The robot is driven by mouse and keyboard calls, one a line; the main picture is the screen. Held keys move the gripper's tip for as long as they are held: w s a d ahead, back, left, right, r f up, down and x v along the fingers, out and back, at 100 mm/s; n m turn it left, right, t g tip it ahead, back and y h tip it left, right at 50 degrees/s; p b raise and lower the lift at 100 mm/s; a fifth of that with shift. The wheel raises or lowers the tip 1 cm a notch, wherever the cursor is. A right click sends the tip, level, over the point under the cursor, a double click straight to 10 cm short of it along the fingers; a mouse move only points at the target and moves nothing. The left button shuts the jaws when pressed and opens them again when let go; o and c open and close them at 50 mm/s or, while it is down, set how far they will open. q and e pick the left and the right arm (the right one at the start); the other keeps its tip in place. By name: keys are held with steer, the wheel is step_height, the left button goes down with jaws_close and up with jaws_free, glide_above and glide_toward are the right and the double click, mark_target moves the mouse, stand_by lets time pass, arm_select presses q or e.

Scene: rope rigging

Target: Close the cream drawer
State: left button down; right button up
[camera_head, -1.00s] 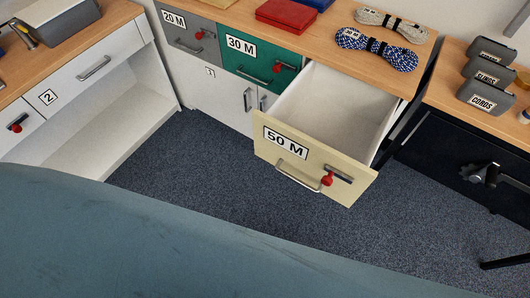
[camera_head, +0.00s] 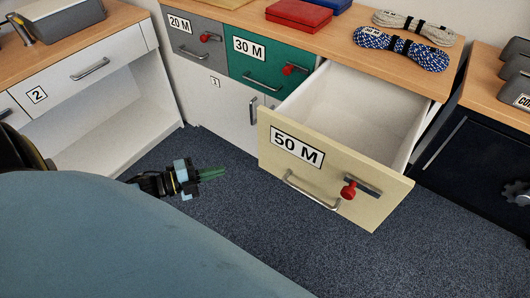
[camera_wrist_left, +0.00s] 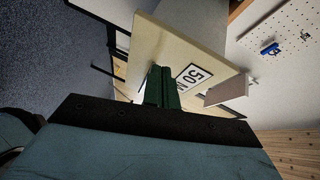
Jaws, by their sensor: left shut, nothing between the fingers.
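The cream drawer (camera_head: 335,172) labelled 50 M stands pulled out from the cabinet. Its inside looks empty. Its front has a metal bar handle (camera_head: 312,193) and a red knob latch (camera_head: 348,190). My left gripper (camera_head: 212,173) is shut and empty, to the left of the drawer front and apart from it, with green fingers pointing right. In the left wrist view the shut fingers (camera_wrist_left: 162,88) appear before the cream drawer front (camera_wrist_left: 175,50) and cover part of its label. My right gripper is not in view.
A grey 20 M drawer (camera_head: 190,31) and a green 30 M drawer (camera_head: 262,72) are shut beside it. Rope bundles (camera_head: 400,48) and red and blue cases lie on the wooden top. A dark bench (camera_head: 478,150) stands at right. Carpet (camera_head: 240,215) is clear before the drawer.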

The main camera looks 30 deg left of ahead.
arm_select(q)
step_height(320, 180, up, 4)
steer(key=d+m+g+h+b, duration=0.2)
steer(key=d+m+h, duration=0.1)
steer(key=m+h, duration=0.15)
steer(key=b, duration=0.2)
glide_toward(279, 153)
steer(key=w+d, duration=0.2)
steer(key=d, duration=0.3)
steer(key=shift+w+a+m+b, duration=0.15)
steer(key=shift+w+m+b, duration=0.25)
steer(key=shift+w, duration=0.45)
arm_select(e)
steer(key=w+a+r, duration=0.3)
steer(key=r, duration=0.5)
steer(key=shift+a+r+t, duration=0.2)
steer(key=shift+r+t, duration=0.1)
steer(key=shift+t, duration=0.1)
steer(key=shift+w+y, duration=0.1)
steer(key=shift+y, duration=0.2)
